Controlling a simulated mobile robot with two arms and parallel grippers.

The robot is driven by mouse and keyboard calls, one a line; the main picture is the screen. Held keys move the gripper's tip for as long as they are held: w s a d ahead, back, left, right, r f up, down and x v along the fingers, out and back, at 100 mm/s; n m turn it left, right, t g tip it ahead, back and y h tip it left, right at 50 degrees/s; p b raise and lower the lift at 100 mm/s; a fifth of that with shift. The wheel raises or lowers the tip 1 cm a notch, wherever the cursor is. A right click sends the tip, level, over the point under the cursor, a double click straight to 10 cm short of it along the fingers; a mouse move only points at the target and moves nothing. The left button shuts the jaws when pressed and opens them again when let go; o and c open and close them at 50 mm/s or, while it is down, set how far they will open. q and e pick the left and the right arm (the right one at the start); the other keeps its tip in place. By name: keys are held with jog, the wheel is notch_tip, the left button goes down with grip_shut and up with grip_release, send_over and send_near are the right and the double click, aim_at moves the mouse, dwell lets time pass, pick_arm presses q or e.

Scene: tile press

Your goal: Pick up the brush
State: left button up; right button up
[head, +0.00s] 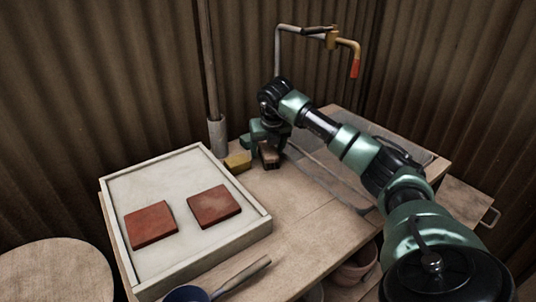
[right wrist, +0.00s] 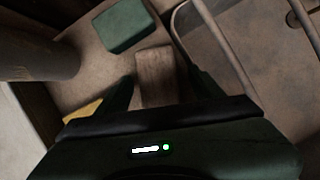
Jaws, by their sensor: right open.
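The brush appears to be the small brown wooden block (head: 269,158) on the table behind the white tray. In the right wrist view the brush (right wrist: 155,72) lies between the two dark fingers of my right gripper (right wrist: 162,88). My right gripper (head: 272,140) is open above and around the brush's near part. I cannot tell whether the fingers touch it. The brush's near end is hidden by the gripper body in the wrist view. My left gripper is not in view.
A yellow block (head: 238,162) and a green block (right wrist: 124,26) lie close to the brush. A grey cylinder (head: 217,138) holding a pole stands behind. A white tray (head: 252,234) with two red tiles is at left. A metal frame (right wrist: 215,45) lies right of the brush.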

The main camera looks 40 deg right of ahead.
jog(key=shift+f, duration=0.15)
dwell(0.3)
